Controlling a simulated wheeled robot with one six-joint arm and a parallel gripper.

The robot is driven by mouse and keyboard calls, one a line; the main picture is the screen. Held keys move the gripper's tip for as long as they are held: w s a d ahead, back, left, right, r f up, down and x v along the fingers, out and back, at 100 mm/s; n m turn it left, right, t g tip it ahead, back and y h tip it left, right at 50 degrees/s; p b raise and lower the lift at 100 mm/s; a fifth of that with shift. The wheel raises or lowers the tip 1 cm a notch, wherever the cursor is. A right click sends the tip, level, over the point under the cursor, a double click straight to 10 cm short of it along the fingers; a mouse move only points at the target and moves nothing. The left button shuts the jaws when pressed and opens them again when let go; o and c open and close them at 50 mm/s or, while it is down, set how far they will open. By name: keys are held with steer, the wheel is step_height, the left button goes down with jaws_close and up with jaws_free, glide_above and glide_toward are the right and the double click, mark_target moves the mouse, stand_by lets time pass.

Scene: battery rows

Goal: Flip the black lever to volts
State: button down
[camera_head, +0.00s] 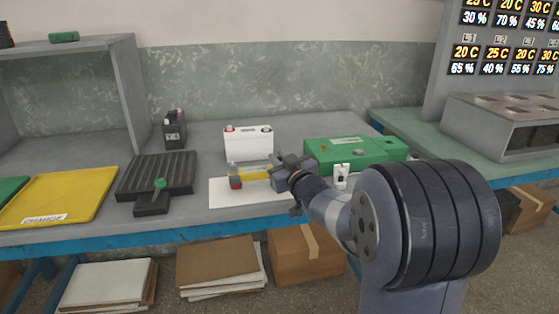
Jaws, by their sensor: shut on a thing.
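My gripper (277,171) reaches over the white mat (222,198) from the right, pointing left. It is shut on a yellow bar-like thing (256,175). A small block with a red front (235,181) is at the bar's left end; I cannot tell whether they are joined. I cannot make out a black lever or volts marking for certain. A green case (390,150) with small fittings on top lies right of my gripper, partly behind my arm. A small white piece with dark spots (341,171) stands before it.
A white battery (248,145) stands behind the mat. A black ribbed tray (158,173), a black piece with a green knob (151,202) and a yellow tray (70,193) are left. A dark battery (174,131) stands farther back. My arm covers the bench's front right.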

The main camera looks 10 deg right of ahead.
steer(key=shift+f+t+b, duration=0.3)
steer(key=shift+b, duration=0.55)
steer(key=shift+s+t+b, duration=0.15)
steer(key=shift+t+b, duration=0.15)
steer(key=shift+b, duration=1.35)
steer(key=shift+s+r+b, duration=0.1)
steer(key=shift+r+b, duration=0.05)
steer(key=shift+b, duration=0.2)
steer(key=c, duration=1.5)
jaws_free()
steer(key=shift+o, duration=0.2)
steer(key=p+v, duration=0.1)
steer(key=v, duration=0.9)
steer(key=shift+s+d+f+p, duration=0.15)
steer(key=shift+s+f+p, duration=0.1)
steer(key=shift+s+p, duration=0.1)
steer(key=shift+w, duration=0.1)
